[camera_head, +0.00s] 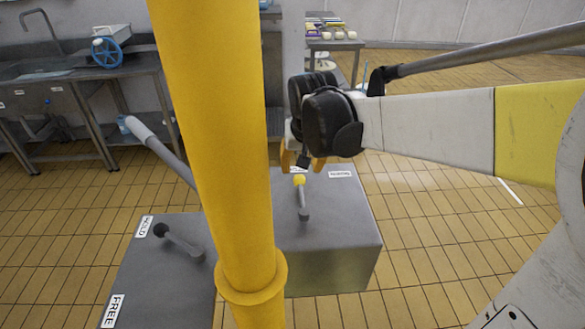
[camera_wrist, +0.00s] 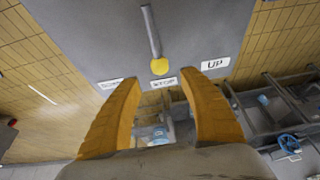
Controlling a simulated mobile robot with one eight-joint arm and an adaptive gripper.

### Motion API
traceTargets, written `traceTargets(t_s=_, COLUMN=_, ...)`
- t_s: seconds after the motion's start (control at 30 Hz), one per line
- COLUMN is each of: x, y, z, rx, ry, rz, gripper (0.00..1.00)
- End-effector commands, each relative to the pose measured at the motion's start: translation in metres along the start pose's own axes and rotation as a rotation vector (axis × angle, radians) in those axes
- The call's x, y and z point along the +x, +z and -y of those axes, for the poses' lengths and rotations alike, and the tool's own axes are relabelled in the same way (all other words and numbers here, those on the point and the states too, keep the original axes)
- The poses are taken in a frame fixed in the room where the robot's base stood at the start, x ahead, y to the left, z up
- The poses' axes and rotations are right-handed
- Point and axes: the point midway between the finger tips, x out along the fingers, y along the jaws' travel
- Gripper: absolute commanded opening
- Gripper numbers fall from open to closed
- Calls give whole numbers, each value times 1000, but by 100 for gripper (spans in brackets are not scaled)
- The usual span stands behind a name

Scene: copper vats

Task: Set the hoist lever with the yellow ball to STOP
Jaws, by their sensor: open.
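The hoist lever (camera_wrist: 151,30) is a thin grey rod with a yellow ball (camera_wrist: 160,66) at its end, standing on a grey metal box (camera_head: 330,250). In the wrist view the ball lies close to the STOP label (camera_wrist: 163,84), between a label at left (camera_wrist: 110,83), partly hidden by a finger, and the UP label (camera_wrist: 215,64). The yellow ball also shows in the head view (camera_head: 299,180), just below my gripper (camera_head: 302,164). My gripper has its two orange fingers spread, with the ball beyond the gap between the tips. I see no contact.
A second grey box at left carries a black-knobbed lever (camera_head: 161,230) with HOLD (camera_head: 144,226) and FREE (camera_head: 112,311) labels. A long grey handle (camera_head: 150,140) rises behind it. A thick yellow upright hides parts of both boxes. Tiled floor (camera_head: 440,240) is clear at right.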

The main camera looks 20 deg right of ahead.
Motion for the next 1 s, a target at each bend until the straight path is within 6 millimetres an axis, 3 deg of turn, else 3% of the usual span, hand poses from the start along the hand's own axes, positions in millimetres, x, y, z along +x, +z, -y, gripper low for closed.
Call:
traceTargets(t_s=0.1, x=-22, y=0, z=0, rx=0, ry=0, rz=0, gripper=50)
traceTargets(t_s=0.23, x=-36, y=0, z=0, rx=0, ry=0, rz=0, gripper=50)
traceTargets(t_s=0.67, x=-43, y=2, z=0, rx=-3, ry=-1, rz=-2, gripper=50)
traceTargets(t_s=0.83, x=-59, y=33, z=2, rx=-53, ry=-27, rz=-38, gripper=50)
traceTargets(t_s=1.0, x=-77, y=94, z=5, rx=-151, ry=-75, rz=-112, gripper=50)
